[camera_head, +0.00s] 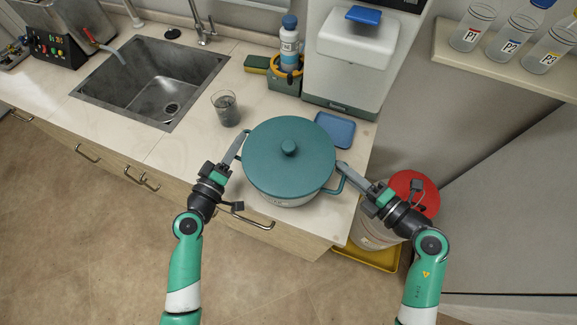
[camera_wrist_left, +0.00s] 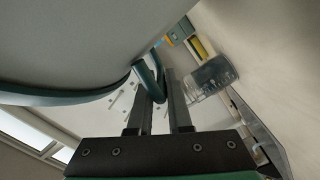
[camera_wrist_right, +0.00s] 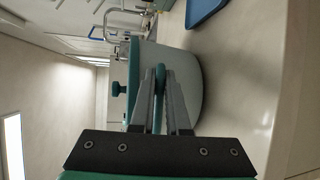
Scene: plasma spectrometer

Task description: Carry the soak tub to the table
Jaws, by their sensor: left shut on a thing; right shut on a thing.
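The soak tub (camera_head: 289,156) is a round pot with a teal lid, a knob on top, a pale body and teal side handles. In the head view it is over the right part of the counter (camera_head: 180,160); I cannot tell whether it touches the counter. My left gripper (camera_head: 236,150) is shut on its left handle, which shows between the fingers in the left wrist view (camera_wrist_left: 152,82). My right gripper (camera_head: 343,169) is shut on its right handle, seen between the fingers in the right wrist view (camera_wrist_right: 160,80). The tub looks level.
A glass beaker (camera_head: 226,109) stands left of the tub, near the sink (camera_head: 152,80). A blue tray (camera_head: 335,130) lies behind it, before a white machine (camera_head: 356,55). A red-lidded bin (camera_head: 400,205) stands right of the counter. Bottles fill a wall shelf (camera_head: 510,62).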

